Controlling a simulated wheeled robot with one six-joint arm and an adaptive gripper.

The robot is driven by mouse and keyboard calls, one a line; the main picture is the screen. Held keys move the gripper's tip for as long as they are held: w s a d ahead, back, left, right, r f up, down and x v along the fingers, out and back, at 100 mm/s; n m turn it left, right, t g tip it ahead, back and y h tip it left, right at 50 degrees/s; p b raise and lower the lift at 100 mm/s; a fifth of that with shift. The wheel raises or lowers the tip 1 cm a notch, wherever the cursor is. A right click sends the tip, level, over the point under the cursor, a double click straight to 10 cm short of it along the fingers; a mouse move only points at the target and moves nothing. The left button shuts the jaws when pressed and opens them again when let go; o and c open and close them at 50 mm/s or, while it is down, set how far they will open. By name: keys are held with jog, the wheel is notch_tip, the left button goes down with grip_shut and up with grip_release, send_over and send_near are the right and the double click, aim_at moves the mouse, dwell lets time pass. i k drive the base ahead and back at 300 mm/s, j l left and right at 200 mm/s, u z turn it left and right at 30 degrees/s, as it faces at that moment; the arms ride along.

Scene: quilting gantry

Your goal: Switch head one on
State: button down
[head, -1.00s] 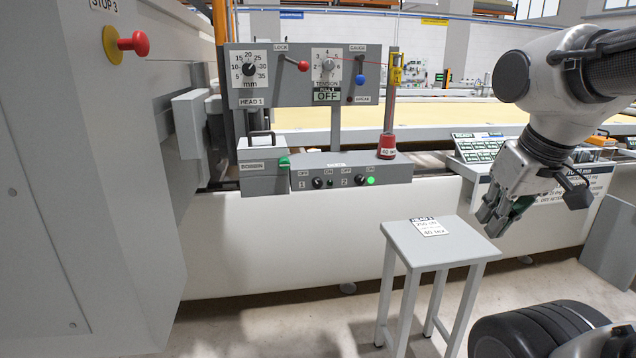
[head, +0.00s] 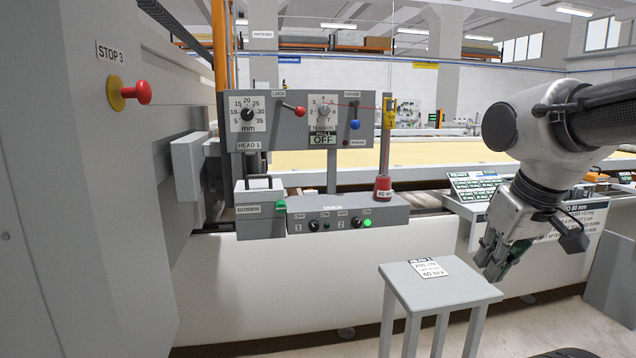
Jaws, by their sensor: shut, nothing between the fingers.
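The grey switch box (head: 390,213) sits on the white gantry rail below the HEAD 1 panel. Its left rotary knob, marked 1 (head: 314,225), is black, and the small lamp beside it (head: 327,226) looks dark. Its right knob, marked 2 (head: 356,222), has a lit green lamp (head: 367,222) beside it. The HEAD 1 panel (head: 285,130) above carries a mm dial, a red-knobbed lock lever, a tension dial, a blue-knobbed gauge lever and a small display reading OFF. My gripper (head: 491,270) hangs at the right, shut and empty, well apart from the switch box and above the stool's right side.
A grey stool (head: 398,287) with a printed card (head: 428,267) stands in front of the rail. A red emergency button (head: 140,92) labelled STOP 3 projects from the left cabinet. A bobbin box (head: 258,212) and red thread cone (head: 383,188) flank the switches.

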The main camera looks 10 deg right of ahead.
aim_at(313, 225)
jog(key=i+j+z, duration=0.1)
jog(key=z, duration=0.25)
jog(key=j+z, duration=0.2)
jog(key=z, duration=0.15)
jog(key=i+j+z, duration=0.1)
jog(key=z, duration=0.25)
